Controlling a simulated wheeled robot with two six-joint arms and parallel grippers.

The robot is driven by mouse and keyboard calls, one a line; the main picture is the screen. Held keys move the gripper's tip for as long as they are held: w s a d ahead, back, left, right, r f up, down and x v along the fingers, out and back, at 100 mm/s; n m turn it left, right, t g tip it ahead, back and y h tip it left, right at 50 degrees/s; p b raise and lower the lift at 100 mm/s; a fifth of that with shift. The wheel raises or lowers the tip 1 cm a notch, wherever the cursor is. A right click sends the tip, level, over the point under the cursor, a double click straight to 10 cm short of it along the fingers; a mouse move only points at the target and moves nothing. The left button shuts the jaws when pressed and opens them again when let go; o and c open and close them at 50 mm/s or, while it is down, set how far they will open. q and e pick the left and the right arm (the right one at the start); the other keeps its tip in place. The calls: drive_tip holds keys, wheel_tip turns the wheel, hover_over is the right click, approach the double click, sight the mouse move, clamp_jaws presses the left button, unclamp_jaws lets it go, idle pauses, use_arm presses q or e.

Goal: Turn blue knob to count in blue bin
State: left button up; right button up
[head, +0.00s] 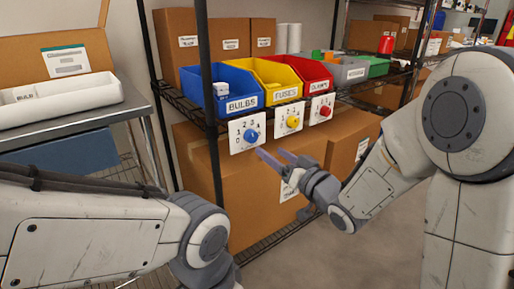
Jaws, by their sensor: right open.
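The blue knob (251,135) sits on a white dial plate (236,146) with printed numbers, below the blue bin (212,107) labelled BULBS. The blue bin holds at least one white box (220,89); the rest of its contents is hidden by its front wall. My right gripper (270,156) is open, with its fingers just below and right of the blue knob, and no object shows between them. I cannot tell whether a finger touches the plate. My left arm comes in at the lower left, and its gripper is not in view.
A yellow FUSES bin (277,97) and a red CLAMPS bin (319,86) stand to the right, with a yellow knob (293,122) and a red knob (326,111) below. A black shelf post (207,60) rises left of the dial. Cardboard boxes (243,188) fill the lower shelf.

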sight(254, 139)
drive_tip(key=b+x, duration=0.1)
drive_tip(key=x, duration=0.7)
drive_tip(key=shift+w+a+b, duration=0.1)
drive_tip(key=shift+w+b, duration=0.1)
drive_tip(key=shift+b, duration=0.1)
clamp_jaws()
